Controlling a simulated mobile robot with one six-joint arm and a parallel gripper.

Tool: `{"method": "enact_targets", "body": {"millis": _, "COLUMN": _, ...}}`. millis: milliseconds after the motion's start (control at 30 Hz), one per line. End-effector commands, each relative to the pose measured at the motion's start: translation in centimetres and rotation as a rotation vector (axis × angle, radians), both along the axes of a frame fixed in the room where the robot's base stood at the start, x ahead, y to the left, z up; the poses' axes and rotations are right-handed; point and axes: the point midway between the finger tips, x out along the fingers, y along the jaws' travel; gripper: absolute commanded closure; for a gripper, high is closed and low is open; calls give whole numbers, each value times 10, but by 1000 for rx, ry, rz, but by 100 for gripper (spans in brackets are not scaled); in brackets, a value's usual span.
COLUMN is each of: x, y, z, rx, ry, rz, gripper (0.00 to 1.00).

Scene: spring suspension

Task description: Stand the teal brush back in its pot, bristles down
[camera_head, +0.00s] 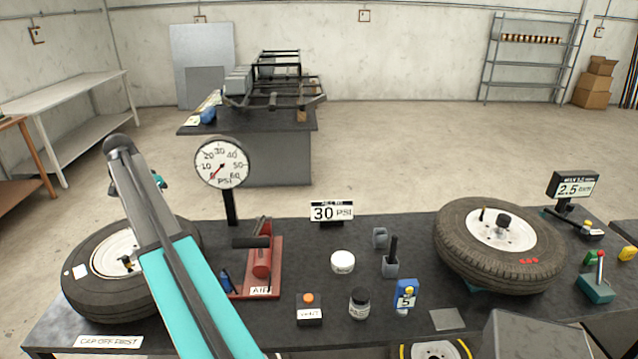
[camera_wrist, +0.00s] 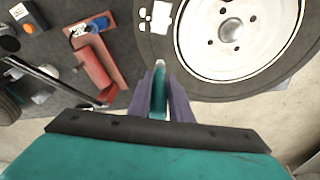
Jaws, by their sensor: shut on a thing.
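My gripper (camera_wrist: 160,98) is shut on a slim teal thing with a pale tip, which I take to be the teal brush (camera_wrist: 159,92). Its pale tip points up the picture, towards the left wheel's tyre. I cannot tell which pot belongs to the brush.
The left wheel (camera_head: 85,275) lies beside my arm, with a red air tool (camera_head: 262,265) right of it. A white tub (camera_head: 342,262), dark jar (camera_head: 358,303), orange-button box (camera_head: 309,308) and blue bottle (camera_head: 405,297) surround the pots. The right wheel (camera_head: 500,245) bounds them.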

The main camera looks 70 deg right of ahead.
Motion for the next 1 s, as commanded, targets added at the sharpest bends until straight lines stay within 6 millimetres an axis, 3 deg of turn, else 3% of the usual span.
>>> {"method": "enact_targets", "body": {"millis": 100, "x": -21, "y": -43, "z": 1, "rx": 6, "ry": -3, "rz": -79, "gripper": 100}}
{"method": "enact_targets", "body": {"millis": 500, "x": -104, "y": -162, "z": -1, "rx": 23, "ry": -14, "rz": -312, "gripper": 100}}
{"method": "enact_targets", "body": {"millis": 1000, "x": -214, "y": -264, "z": -4, "rx": 38, "ry": -32, "rz": -524, "gripper": 100}}
